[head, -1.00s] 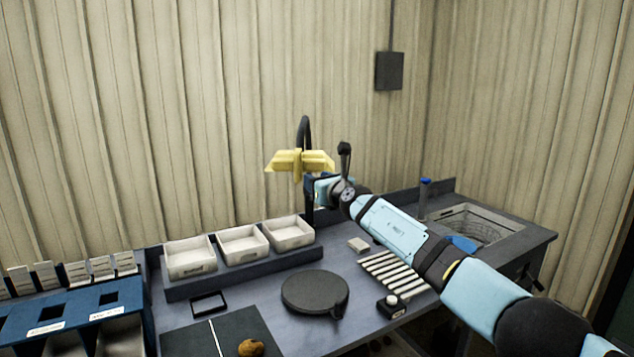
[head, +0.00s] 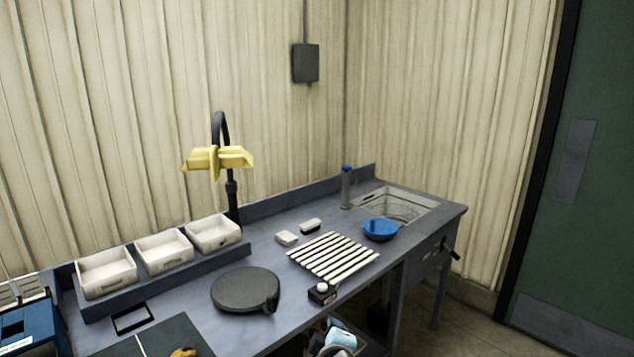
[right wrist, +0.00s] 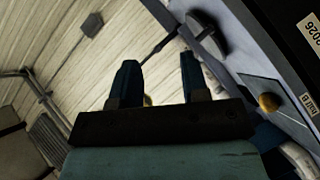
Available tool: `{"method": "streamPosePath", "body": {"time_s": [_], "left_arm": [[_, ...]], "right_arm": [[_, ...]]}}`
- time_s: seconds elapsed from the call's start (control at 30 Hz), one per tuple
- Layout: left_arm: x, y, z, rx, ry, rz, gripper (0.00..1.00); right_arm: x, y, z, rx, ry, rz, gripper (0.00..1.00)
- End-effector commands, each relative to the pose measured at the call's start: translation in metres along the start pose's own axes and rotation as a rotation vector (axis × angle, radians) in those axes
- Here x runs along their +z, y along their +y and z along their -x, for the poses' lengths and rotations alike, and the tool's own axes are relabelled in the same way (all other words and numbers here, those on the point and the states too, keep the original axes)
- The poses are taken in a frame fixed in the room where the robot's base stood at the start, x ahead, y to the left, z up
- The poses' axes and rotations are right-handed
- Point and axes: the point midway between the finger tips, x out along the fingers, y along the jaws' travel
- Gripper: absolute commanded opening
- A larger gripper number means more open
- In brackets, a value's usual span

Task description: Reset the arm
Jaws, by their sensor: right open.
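My right gripper (right wrist: 158,78) shows in the right wrist view with its two dark blue fingers apart and nothing between them. Beyond the fingers are the pale ribbed wall and the tilted workbench. No gripper shows in the head view. My left gripper is in neither current view.
The bench carries three white trays (head: 107,272), a round dark plate (head: 245,289), a slatted rack (head: 332,257), a blue bowl (head: 380,229), a sink basin (head: 416,207) and a yellow-headed lamp (head: 217,158). A potato (head: 184,352) lies at the front left. A green door (head: 590,200) is right.

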Motion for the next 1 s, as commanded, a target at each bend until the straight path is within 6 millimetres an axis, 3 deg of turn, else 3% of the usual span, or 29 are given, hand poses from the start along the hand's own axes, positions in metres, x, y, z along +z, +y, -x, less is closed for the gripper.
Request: {"method": "streamPosePath", "body": {"time_s": [0.03,0.2,0.3,0.4,0.7,0.97,1.0], "left_arm": [[0.0,0.0,0.0,0.0,0.0,0.0,0.43],[0.0,0.0,0.0,0.0,-0.001,0.0,0.43],[0.0,0.0,0.0,0.0,-0.001,0.0,0.43],[0.0,0.0,0.0,-0.001,-0.001,0.0,0.43],[0.0,0.0,0.0,-0.001,-0.001,0.0,0.43],[0.0,0.0,0.0,-0.001,0.0,0.001,0.43],[0.0,0.0,0.0,-0.001,0.0,0.0,0.43]], "right_arm": [[0.035,-0.015,0.021,-0.055,-0.065,-0.099,0.41],[0.134,-0.048,0.099,-0.22,-0.282,-0.402,0.41],[0.182,-0.062,0.154,-0.304,-0.405,-0.552,0.41],[0.214,-0.07,0.203,-0.368,-0.502,-0.659,0.41],[0.259,-0.073,0.3,-0.475,-0.679,-0.821,0.41],[0.276,-0.068,0.367,-0.542,-0.789,-0.897,0.41],[0.276,-0.071,0.366,-0.543,-0.783,-0.903,0.41]]}}
